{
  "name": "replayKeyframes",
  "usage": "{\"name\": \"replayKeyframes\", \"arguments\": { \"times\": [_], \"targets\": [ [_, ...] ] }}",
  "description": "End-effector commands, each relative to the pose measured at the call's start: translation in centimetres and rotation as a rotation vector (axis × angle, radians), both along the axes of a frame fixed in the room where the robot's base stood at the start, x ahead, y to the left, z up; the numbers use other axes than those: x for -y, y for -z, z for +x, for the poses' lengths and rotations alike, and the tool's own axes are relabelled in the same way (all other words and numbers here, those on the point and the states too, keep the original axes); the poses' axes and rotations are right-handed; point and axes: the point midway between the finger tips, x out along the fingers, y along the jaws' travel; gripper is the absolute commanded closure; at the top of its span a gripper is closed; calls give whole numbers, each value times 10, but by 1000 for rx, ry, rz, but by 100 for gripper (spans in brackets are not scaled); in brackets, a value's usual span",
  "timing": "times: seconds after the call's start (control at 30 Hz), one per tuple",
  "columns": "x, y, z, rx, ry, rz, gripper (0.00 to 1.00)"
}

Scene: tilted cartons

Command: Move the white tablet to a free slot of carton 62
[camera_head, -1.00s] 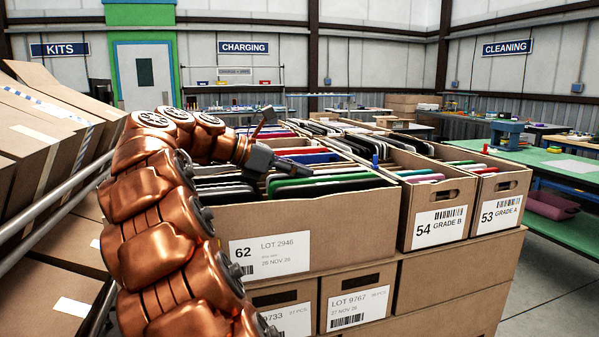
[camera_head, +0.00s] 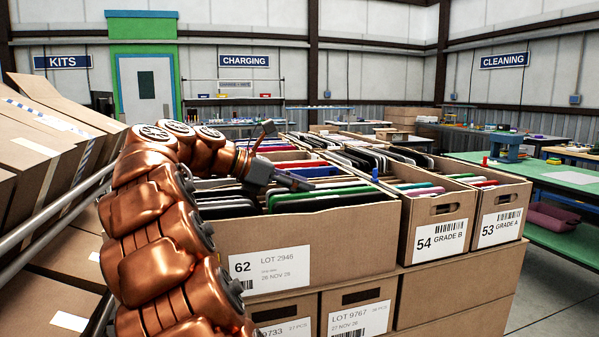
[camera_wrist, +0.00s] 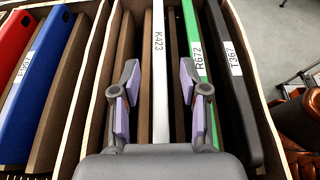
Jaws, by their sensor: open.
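A white tablet (camera_wrist: 159,70) with a label reading K423 stands on edge in a carton in the wrist view. My gripper (camera_wrist: 160,80) is open, with a purple-padded finger on each side of this tablet and a visible gap on both sides. A green tablet (camera_wrist: 194,42) labelled R672 and a black tablet (camera_wrist: 231,75) labelled T367 stand to its right. In the head view my gripper (camera_head: 306,184) is over the tablets of carton 62 (camera_head: 330,245). The white tablet cannot be made out for sure there.
Brown dividers with empty-looking slots (camera_wrist: 112,65) lie left of the white tablet. Beyond a carton wall are blue (camera_wrist: 38,75) and red (camera_wrist: 14,42) tablets. Cartons 54 (camera_head: 440,215) and 53 (camera_head: 503,208) stand to the right. Tilted cartons (camera_head: 45,140) line the left side.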

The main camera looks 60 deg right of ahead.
Motion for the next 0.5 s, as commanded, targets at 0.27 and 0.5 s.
{"name": "replayKeyframes", "arguments": {
  "times": [0.27, 0.5],
  "targets": [
    [0, -25, 1, 5, -1, -1, 56],
    [0, -51, 1, 3, -2, -2, 56]
  ]
}}
